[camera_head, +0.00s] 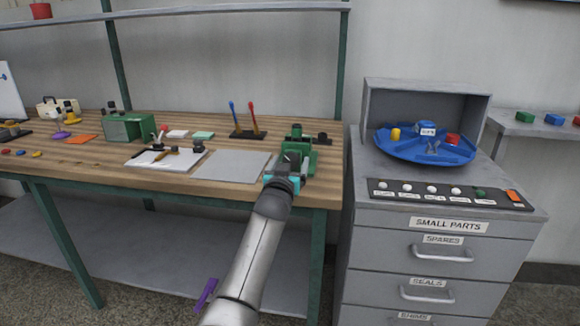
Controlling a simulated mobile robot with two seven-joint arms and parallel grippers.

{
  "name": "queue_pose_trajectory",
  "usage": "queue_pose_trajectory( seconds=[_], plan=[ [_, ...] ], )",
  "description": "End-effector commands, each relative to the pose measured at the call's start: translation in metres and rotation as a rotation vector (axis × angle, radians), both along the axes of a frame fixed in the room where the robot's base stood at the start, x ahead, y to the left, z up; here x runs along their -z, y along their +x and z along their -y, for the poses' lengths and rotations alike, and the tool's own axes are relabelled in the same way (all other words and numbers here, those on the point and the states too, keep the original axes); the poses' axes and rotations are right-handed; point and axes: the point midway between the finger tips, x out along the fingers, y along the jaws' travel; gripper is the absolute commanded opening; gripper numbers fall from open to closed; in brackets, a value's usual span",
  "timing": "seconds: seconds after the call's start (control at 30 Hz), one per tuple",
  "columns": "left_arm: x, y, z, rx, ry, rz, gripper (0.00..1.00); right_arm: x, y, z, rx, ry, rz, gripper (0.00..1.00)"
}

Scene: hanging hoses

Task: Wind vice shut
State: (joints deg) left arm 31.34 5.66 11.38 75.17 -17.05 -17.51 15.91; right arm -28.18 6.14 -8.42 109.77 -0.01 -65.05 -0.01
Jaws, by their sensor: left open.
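The green vice (299,146) stands at the right front corner of the wooden workbench (75,160). My left gripper (284,180), with teal fingers, is at the vice's near side, just below its jaws in the picture. It is open. Its fingers overlap the front of the vice, and I cannot tell whether they touch it. The vice's winding handle is hidden or too small to make out, and the gap between its jaws is unclear. My right gripper is not in view.
A grey mat (231,166) lies left of the vice, with a stand of two screwdrivers (248,132) behind it. A grey drawer cabinet (440,247) with a blue round tray (424,145) stands close on the right. A purple piece (205,293) shows low beside my arm.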

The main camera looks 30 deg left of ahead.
Motion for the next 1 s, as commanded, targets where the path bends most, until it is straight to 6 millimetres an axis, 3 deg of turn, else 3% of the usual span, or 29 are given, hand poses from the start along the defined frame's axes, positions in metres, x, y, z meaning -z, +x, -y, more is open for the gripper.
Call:
queue_pose_trajectory(
  seconds=[0.27, 1.0],
  plan=[
    [0.0001, 0.0007, -0.0002, 0.000, 0.000, -0.001, 0.86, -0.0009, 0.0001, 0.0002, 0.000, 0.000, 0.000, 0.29],
    [0.0006, 0.0004, 0.0000, 0.000, 0.000, -0.001, 0.04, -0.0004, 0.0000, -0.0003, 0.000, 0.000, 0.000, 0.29]
  ],
)
